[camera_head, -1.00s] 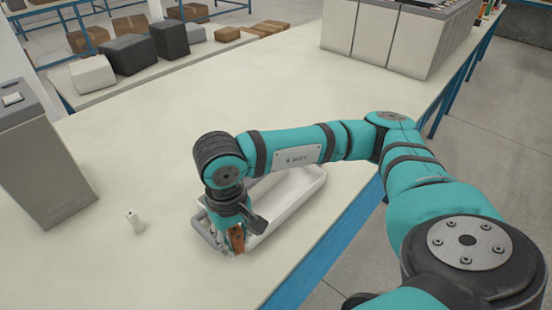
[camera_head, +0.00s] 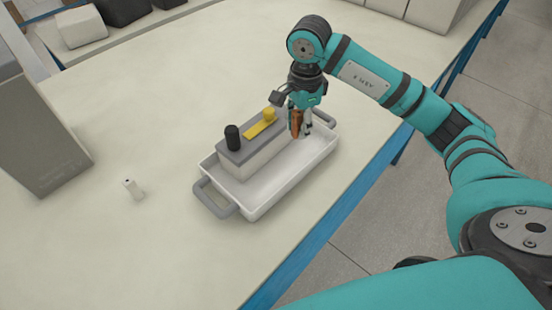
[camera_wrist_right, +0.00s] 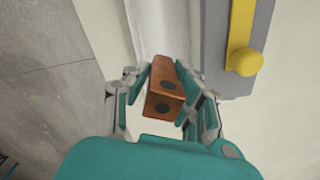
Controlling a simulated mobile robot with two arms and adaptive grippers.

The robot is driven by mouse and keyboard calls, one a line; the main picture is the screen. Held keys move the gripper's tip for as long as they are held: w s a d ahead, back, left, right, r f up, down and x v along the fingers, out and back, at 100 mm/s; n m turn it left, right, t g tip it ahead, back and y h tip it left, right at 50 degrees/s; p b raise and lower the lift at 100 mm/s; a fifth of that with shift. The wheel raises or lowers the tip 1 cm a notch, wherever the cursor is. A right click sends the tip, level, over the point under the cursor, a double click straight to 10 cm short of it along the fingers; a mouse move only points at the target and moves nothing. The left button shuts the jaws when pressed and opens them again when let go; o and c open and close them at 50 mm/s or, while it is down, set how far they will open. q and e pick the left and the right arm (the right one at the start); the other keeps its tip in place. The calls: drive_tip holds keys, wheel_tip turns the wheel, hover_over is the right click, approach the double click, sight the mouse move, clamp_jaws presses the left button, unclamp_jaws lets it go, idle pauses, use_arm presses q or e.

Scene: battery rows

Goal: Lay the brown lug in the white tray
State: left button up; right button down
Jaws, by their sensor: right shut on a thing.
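The brown lug (camera_head: 296,122) is between the fingers of my right gripper (camera_head: 301,122), which is shut on it. My left gripper is not in view.
A grey-topped battery (camera_head: 247,155) with a black terminal, a yellow strip and a yellow knob sits in the tray along its left side. A grey box (camera_head: 40,135) is at the left. The table's right edge is near the tray.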

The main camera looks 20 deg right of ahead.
drive_tip(key=w+d+f+m, duration=0.2)
drive_tip(key=d+m, duration=0.4)
drive_tip(key=m, duration=0.2)
hover_over(311, 154)
drive_tip(key=shift+m, duration=0.4)
wheel_tip(311, 154, down, 6)
drive_tip(key=shift+d+f, duration=0.1)
wheel_tip(311, 154, down, 4)
drive_tip(key=shift+r+p, duration=0.2)
drive_tip(key=shift+p, duration=0.1)
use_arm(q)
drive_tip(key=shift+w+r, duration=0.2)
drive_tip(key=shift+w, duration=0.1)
use_arm(e)
drive_tip(key=shift+f, duration=0.15)
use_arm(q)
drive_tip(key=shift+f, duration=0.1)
use_arm(e)
drive_tip(key=shift+f, duration=0.1)
drive_tip(key=c, duration=1.1)
unclamp_jaws()
